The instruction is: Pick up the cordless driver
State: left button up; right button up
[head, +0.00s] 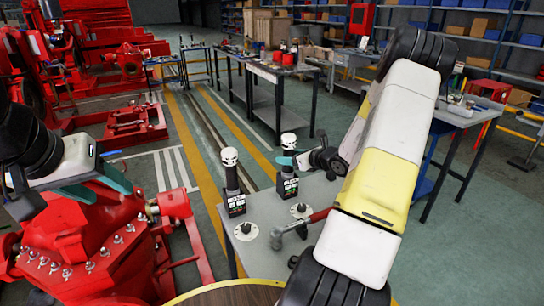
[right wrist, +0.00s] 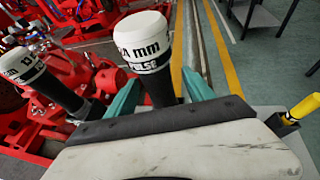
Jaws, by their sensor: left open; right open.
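Two upright driver-like tools with white caps and black bodies stand on a grey table (head: 268,268). The left one (head: 232,183) is also at the left of the right wrist view (right wrist: 32,77). The right one (head: 289,183) has a cap reading "mm PULSE" in the right wrist view (right wrist: 143,42). My right gripper (head: 294,160) is open at this tool's upper part; its teal fingers show on either side of it in the right wrist view (right wrist: 163,95). Contact cannot be told. My left gripper (head: 98,182) is open and empty above red machinery.
A red-handled tool (head: 300,224) and round white-topped pieces (head: 246,231) sit on the table's near part. Red machinery (head: 95,240) stands at left. A yellow-handled item (right wrist: 301,107) is at the right wrist view's right edge.

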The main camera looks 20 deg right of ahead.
jog(key=x, duration=0.4)
jog(key=shift+s+a, duration=0.1)
jog(key=shift+r, duration=0.1)
grip_shut()
dwell(1.1)
